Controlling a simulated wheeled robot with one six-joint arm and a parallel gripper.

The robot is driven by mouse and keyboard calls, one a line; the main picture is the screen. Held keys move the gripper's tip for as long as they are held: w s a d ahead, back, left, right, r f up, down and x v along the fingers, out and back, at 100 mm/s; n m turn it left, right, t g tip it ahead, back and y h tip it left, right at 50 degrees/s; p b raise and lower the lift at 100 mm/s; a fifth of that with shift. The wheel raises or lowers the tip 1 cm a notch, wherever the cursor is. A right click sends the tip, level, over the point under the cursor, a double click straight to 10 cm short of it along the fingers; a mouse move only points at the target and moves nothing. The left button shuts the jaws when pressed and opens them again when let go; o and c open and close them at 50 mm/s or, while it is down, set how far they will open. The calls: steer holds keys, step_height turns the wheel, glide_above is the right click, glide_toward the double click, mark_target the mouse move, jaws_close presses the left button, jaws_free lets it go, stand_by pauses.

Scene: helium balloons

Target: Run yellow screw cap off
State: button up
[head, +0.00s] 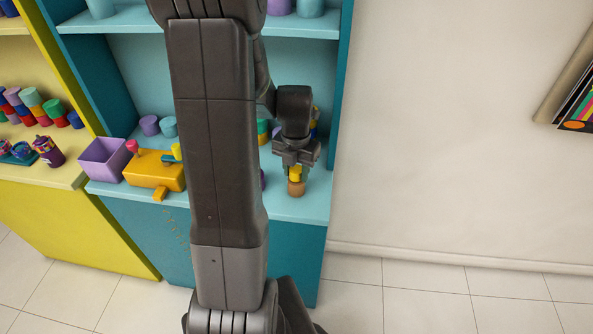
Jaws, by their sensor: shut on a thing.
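A small yellow screw cap (296,172) shows between the fingers of my gripper (295,168), near the right end of the teal shelf. A small tan-brown container (296,188) stands upright on the shelf right below the cap. The cap appears to touch its top, but it is too small to tell whether the two are still joined. My gripper points down and is shut on the cap. The fingers hide part of the cap.
A yellow-orange toy block (155,172) and a purple open bin (103,160) stand on the shelf's left. Purple and blue cylinders (150,125) stand behind. My arm hides the shelf's middle. The shelf's right side panel (343,90) is close to my gripper.

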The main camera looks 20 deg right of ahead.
mark_target(295, 170)
steer(key=shift+w+a+r+p, duration=0.1)
steer(key=shift+w+r+p, duration=0.05)
steer(key=shift+r+p, duration=1.35)
steer(key=shift+r, duration=0.45)
